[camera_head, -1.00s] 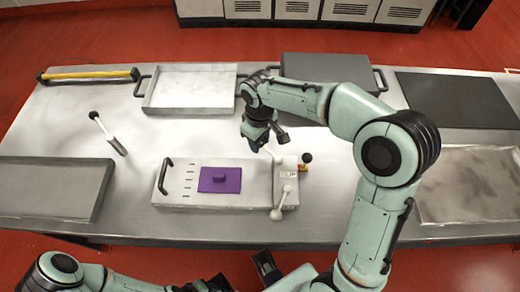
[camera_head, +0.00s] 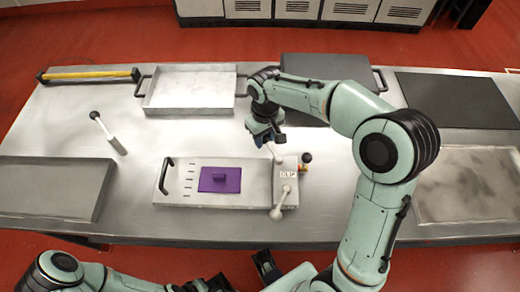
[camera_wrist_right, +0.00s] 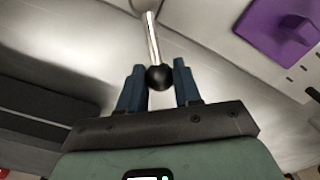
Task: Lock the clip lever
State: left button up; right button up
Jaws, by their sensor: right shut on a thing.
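The white clip box (camera_head: 287,190), marked "CLIP", forms the right end of a pale tray (camera_head: 259,193) holding a purple block (camera_head: 220,178). A thin clip lever (camera_head: 277,155) rises from its far side towards my right gripper (camera_head: 270,142). In the wrist view, the black ball end (camera_wrist_right: 159,77) of the lever lies between the blue fingers of the right gripper (camera_wrist_right: 159,85), which is shut on it. A second lever (camera_head: 281,203) with a pale ball lies across the near side.
A black knob (camera_head: 306,157) stands beside the box. An empty metal tray (camera_head: 193,91) and a dark lidded one (camera_head: 325,72) lie behind. A loose lever (camera_head: 106,132) stands at left, a yellow-handled bar (camera_head: 88,74) at the back left. The table between is clear.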

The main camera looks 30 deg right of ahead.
jog(key=shift+d+m, duration=0.4)
jog(key=shift+m, duration=0.2)
jog(key=shift+d+m, duration=0.5)
jog(key=shift+m, duration=0.3)
jog(key=shift+s+d+m, duration=0.1)
jog(key=shift+d+m, duration=0.2)
jog(key=shift+m, duration=0.2)
jog(key=shift+d, duration=0.1)
jog(key=shift+s+d+m, duration=0.1)
jog(key=shift+d+m, duration=0.15)
jog(key=shift+m, duration=0.35)
jog(key=o, duration=1)
